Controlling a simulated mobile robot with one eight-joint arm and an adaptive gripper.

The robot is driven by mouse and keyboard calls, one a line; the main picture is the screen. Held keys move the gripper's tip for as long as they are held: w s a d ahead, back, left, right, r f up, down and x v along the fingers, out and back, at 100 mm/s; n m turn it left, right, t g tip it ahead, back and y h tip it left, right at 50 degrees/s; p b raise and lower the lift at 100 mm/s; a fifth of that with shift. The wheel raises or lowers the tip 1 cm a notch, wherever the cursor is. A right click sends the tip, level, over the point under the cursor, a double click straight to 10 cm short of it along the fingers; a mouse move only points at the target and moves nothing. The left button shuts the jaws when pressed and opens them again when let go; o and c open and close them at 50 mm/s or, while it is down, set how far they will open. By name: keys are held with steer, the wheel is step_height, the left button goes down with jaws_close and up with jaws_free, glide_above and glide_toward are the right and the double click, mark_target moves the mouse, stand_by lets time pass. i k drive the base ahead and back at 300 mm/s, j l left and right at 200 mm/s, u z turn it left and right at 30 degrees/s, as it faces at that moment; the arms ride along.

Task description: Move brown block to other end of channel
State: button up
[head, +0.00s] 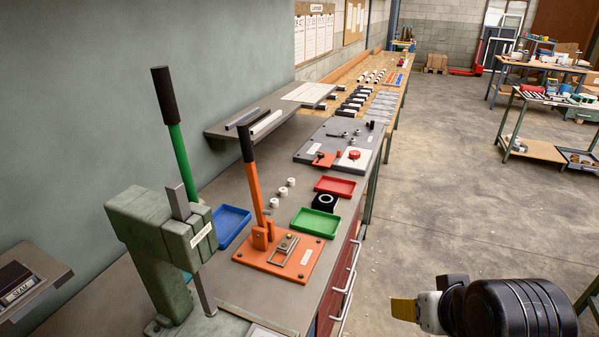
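An orange base plate (305,262) with a long orange lever (251,185) stands on the grey bench. A narrow metal-edged channel (275,262) lies on this plate. A small brownish block (285,244) appears to sit at the channel's far end, with a yellow spot beside it; the details are too small to be sure. My gripper (404,309) is at the lower right, over the floor beyond the bench's front edge and well apart from the plate. It has a flat yellowish end; I cannot tell whether its fingers are open or shut.
A green press (150,240) with a tall green lever stands at the near left. A blue tray (231,224), a green tray (316,222), a red tray (335,186) and a black block with a round hole (325,202) surround the plate. Open floor lies right of the bench.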

mark_target(286, 245)
steer(key=i+l+u, duration=1.05)
steer(key=l+u, duration=0.25)
steer(key=i+l+u, duration=0.25)
steer(key=l, duration=0.25)
steer(key=l+u, duration=0.25)
steer(key=l, duration=0.15)
